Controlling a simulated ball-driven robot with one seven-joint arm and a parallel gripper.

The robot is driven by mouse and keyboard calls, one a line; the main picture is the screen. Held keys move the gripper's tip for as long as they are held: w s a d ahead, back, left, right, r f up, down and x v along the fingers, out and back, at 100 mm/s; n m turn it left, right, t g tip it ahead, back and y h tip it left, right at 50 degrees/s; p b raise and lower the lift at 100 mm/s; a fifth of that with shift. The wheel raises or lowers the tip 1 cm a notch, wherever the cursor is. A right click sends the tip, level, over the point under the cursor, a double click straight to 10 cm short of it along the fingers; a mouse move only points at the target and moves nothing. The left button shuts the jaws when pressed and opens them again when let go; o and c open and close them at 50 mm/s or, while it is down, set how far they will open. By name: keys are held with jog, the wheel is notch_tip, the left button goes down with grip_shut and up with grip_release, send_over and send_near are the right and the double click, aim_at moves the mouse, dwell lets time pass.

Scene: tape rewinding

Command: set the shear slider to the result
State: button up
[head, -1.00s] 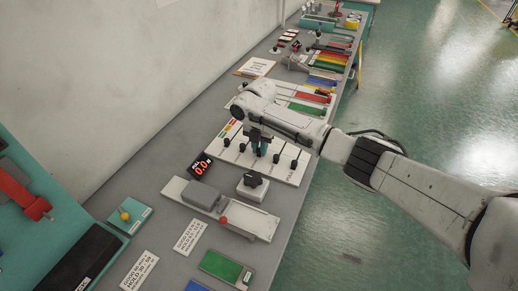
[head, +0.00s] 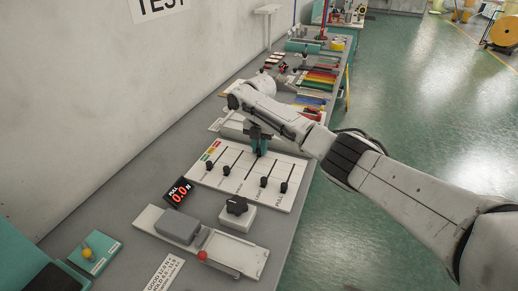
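The white slider panel (head: 222,183) lies on the bench with several slots running away from me. Black knobs show on it: a left knob (head: 209,165), a second knob (head: 226,170), a third knob (head: 263,182) and a right knob (head: 283,187). The slot between the second and third knobs shows no knob on its near part. My gripper (head: 259,148) points down with teal fingers at the far end of that slot. Its fingers look close together; whether they hold a knob is hidden. The slot labels are too small to read surely.
A red display (head: 179,193) marked PULL reads 0.0 N. In front of the panel stand a black dial on a white box (head: 236,213) and a white-based fixture with a grey block (head: 180,225). Colored strips (head: 318,80) and other bench stations lie beyond my arm.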

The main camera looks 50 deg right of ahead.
jog(key=shift+o, duration=1.4)
jog(key=shift+d, duration=0.25)
jog(key=shift+o, duration=0.9)
jog(key=shift+a, duration=0.1)
notch_tip(320, 180, up, 11)
jog(key=shift+b, duration=0.3)
